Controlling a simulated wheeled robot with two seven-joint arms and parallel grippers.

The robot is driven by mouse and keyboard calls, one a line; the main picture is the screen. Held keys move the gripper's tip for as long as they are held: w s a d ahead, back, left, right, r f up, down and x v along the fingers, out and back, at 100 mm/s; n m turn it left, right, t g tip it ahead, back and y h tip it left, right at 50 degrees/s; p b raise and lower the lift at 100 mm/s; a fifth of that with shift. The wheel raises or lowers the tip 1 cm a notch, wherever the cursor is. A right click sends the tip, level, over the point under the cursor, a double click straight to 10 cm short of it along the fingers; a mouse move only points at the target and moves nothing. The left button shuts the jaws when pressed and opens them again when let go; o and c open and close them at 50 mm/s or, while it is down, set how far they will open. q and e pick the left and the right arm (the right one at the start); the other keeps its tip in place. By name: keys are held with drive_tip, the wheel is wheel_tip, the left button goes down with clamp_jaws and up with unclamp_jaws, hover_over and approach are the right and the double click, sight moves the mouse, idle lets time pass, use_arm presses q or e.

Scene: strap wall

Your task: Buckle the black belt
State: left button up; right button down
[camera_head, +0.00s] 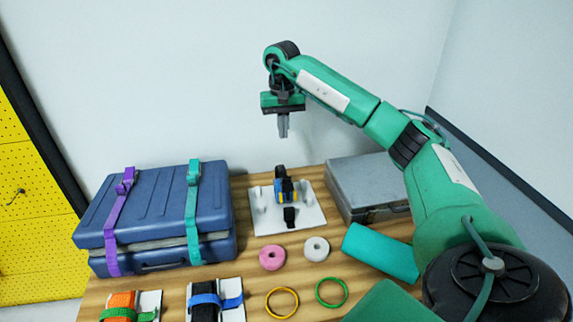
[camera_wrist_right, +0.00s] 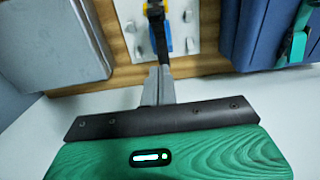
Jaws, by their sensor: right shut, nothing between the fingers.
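The black belt (camera_head: 290,217) is on a white board (camera_head: 262,222) in the middle of the table, running over a blue and yellow piece (camera_head: 292,195). Its black lower end lies on the board toward the front. In the right wrist view part of the black belt (camera_wrist_right: 156,14) shows beyond my fingers, with the blue and yellow piece (camera_wrist_right: 164,38) beside it. Whether the buckle is fastened is too small to tell. My right gripper (camera_head: 283,134) is shut and empty, pointing down above and behind the board, apart from the belt. My left gripper is not in view.
A blue suitcase (camera_head: 150,205) with purple and teal straps stands left of the board. A grey case (camera_head: 362,180) stands right. A teal roll (camera_head: 380,254), pink ring (camera_head: 272,257), white ring (camera_head: 316,249), yellow hoop (camera_head: 282,303) and green hoop (camera_head: 331,292) lie in front.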

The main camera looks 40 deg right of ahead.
drive_tip(key=f+p, duration=0.1)
drive_tip(key=f, duration=0.4)
drive_tip(key=f+p, duration=0.1)
drive_tip(key=f, duration=0.2)
drive_tip(key=shift+s+a+f+p, duration=0.1)
drive_tip(key=shift+s+f+p, duration=0.2)
drive_tip(key=shift+s+f, duration=0.05)
drive_tip(key=s, duration=0.1)
drive_tip(key=s+a+p, duration=0.1)
drive_tip(key=shift+s+a+f, duration=0.25)
drive_tip(key=shift+s+a, duration=0.05)
drive_tip(key=shift+s, duration=0.1)
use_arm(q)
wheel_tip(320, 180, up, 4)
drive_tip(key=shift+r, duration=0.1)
use_arm(e)
drive_tip(key=shift+s+a+f, duration=0.1)
drive_tip(key=shift+s+f, duration=0.05)
